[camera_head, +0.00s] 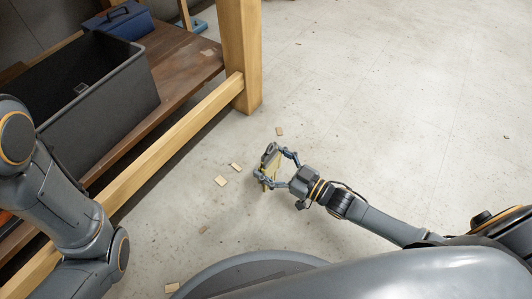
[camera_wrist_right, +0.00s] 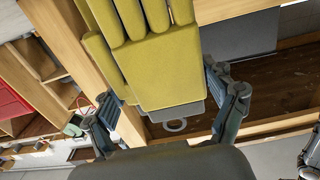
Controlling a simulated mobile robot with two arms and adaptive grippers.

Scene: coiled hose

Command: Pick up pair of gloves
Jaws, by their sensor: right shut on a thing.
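The pair of gloves, yellow-green with a grey cuff, shows large in the right wrist view (camera_wrist_right: 160,72) with the fingers pointing up. My right gripper (camera_wrist_right: 168,102) has one finger on each side of the gloves, shut on them near the cuff end. In the head view the right gripper (camera_head: 271,167) is over the floor, and only a thin yellow strip of the gloves (camera_head: 270,170) shows between its fingers. My left arm comes in at the left edge of the head view, but its gripper is not visible.
A wooden bench frame with a post (camera_head: 239,55) and low rail (camera_head: 165,148) stands at left. Its brown lower shelf (camera_head: 184,57) holds a black open bin (camera_head: 130,97) and a blue toolbox (camera_head: 122,20). Small wood scraps (camera_head: 221,181) lie on the floor.

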